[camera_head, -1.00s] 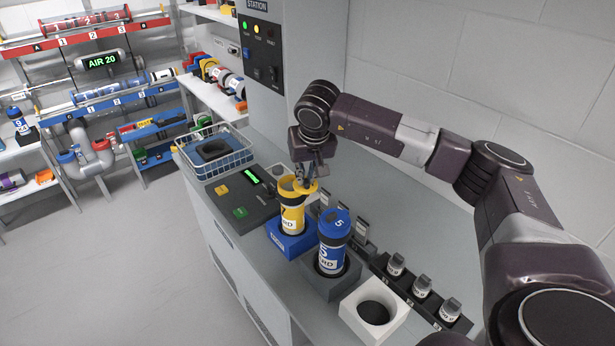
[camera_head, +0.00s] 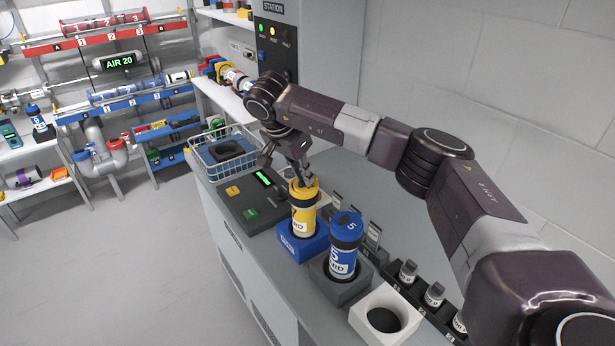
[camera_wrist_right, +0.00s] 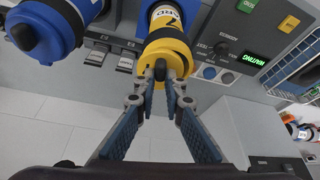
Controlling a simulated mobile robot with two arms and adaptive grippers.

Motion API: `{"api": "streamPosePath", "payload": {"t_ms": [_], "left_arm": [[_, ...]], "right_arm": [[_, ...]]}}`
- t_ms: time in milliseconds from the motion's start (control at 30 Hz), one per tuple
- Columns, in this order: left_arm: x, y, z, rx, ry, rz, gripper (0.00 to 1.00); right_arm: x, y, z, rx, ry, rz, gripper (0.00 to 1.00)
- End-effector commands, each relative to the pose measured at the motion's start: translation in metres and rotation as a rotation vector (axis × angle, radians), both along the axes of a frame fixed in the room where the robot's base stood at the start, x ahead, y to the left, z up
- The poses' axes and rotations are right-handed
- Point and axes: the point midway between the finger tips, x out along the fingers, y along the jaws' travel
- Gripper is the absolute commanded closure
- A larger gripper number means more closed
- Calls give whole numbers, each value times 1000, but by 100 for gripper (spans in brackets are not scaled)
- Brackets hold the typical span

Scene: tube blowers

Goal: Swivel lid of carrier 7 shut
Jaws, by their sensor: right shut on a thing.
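The yellow carrier 7 (camera_head: 304,216) stands upright in a blue block on the counter. Its yellow lid (camera_head: 303,193) now looks to lie over the top of the tube, though my fingers partly hide it. In the right wrist view, the yellow lid (camera_wrist_right: 166,52) carries a small dark knob, and a 7 shows on the label above it. My right gripper (camera_head: 304,182) is at the lid, and in the wrist view its fingertips (camera_wrist_right: 165,72) are closed around that knob. My left gripper is not in view.
A blue carrier 5 (camera_head: 343,255) stands in a grey block close beside it. An empty white holder (camera_head: 386,307) and small bottles (camera_head: 434,294) are nearer me. A wire basket (camera_head: 224,148) and a button panel (camera_head: 247,207) lie beyond.

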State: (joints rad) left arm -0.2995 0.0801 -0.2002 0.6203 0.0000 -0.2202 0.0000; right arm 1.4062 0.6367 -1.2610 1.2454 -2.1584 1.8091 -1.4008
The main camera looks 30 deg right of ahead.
Motion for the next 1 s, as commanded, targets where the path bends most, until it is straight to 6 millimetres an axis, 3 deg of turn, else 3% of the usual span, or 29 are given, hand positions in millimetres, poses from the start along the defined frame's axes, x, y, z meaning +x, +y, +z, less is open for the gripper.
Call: {"api": "streamPosePath", "payload": {"t_ms": [433,1000], "left_arm": [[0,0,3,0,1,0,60],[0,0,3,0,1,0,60]], "right_arm": [[11,2,1,1,-1,-230,100],[12,3,0,1,0,-263,100]]}}
